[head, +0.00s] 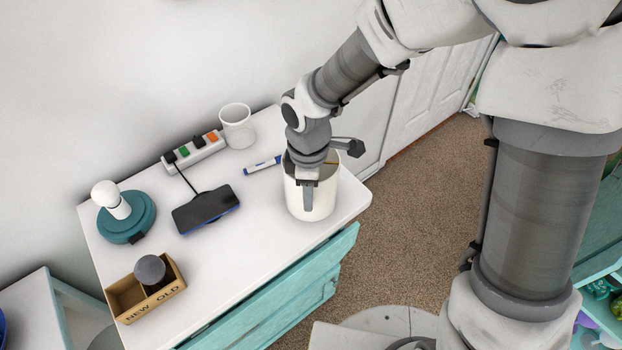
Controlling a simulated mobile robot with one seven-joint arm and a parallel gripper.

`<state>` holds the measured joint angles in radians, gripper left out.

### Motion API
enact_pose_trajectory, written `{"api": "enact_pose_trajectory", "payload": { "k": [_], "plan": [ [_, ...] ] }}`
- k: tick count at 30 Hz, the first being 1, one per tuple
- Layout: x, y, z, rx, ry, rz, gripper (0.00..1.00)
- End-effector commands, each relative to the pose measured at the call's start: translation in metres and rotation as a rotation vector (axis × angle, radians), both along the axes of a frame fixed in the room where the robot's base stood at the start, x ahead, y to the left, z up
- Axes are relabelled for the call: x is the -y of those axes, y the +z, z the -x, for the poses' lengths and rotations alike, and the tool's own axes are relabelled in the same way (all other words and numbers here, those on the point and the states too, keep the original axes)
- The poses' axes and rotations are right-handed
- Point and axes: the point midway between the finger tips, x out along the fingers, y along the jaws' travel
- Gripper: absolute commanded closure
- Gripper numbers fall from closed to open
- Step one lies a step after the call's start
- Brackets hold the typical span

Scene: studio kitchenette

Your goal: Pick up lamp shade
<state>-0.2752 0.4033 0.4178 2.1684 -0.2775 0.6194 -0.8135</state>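The lamp shade appears to be the larger open white cylinder (326,199), upright at the right end of the white dresser top. My gripper (308,190) points down over its near rim. One finger shows in front of the outer wall; the other finger is hidden, so I cannot tell whether they are closed on the wall. The lower edge of the shade appears to rest on the top. A teal lamp base (126,217) with a bare white bulb (106,195) stands at the left end.
A smaller white cup (237,126) stands at the back beside a power strip (195,151). A blue-and-white marker (262,165) lies near the shade. A black phone-like device (206,209) is mid-top. A cardboard box (145,292) marked NEW and OLD holds a dark round object (150,269).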

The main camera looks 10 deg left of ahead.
Motion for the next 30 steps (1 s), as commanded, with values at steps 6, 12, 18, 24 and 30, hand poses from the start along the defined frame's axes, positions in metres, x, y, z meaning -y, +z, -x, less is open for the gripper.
{"api": "enact_pose_trajectory", "payload": {
  "k": [6,12,18,24,30],
  "plan": [
    [0.0001,-0.0027,0.0002,0.000,0.000,0.000,0.61],
    [0.0000,-0.0025,0.0002,0.000,0.000,0.000,0.90],
    [0.0000,-0.0024,0.0002,0.000,0.000,0.000,1.00],
    [-0.0001,-0.0023,0.0002,0.000,0.001,0.000,1.00],
    [-0.0001,-0.0022,0.0001,0.000,0.001,0.000,1.00]
  ]
}}
